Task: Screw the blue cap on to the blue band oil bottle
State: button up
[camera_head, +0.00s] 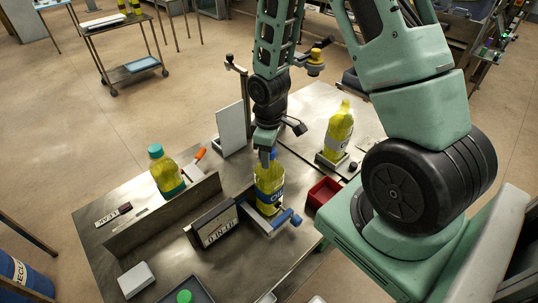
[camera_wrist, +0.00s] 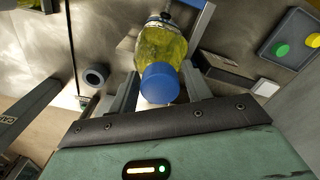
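The blue band oil bottle (camera_head: 269,188) stands upright on the metal bench, beside a blue-handled clamp (camera_head: 277,220). It holds yellow oil and also shows in the wrist view (camera_wrist: 160,43). The blue cap (camera_wrist: 160,84) sits at the top of the bottle, and a sliver of it shows in the head view (camera_head: 273,153). My gripper (camera_wrist: 161,80) is above the bottle with one finger on each side of the cap. The fingertips appear to press against the cap's sides. The bottle's neck and the thread under the cap are hidden.
A green-capped bottle (camera_head: 166,171) stands at the left behind a metal divider (camera_head: 165,215). A yellow bottle (camera_head: 340,130) stands at the right. A sign (camera_head: 214,224), a red bin (camera_head: 323,192) and an upright panel (camera_head: 231,128) are close by. A tray (camera_wrist: 290,37) holds green and yellow caps.

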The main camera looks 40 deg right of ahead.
jog(key=c, duration=0.5)
jog(key=shift+m, duration=0.8)
jog(key=shift+m, duration=1.8)
jog(key=shift+m, duration=0.5)
jog(key=o, duration=0.9)
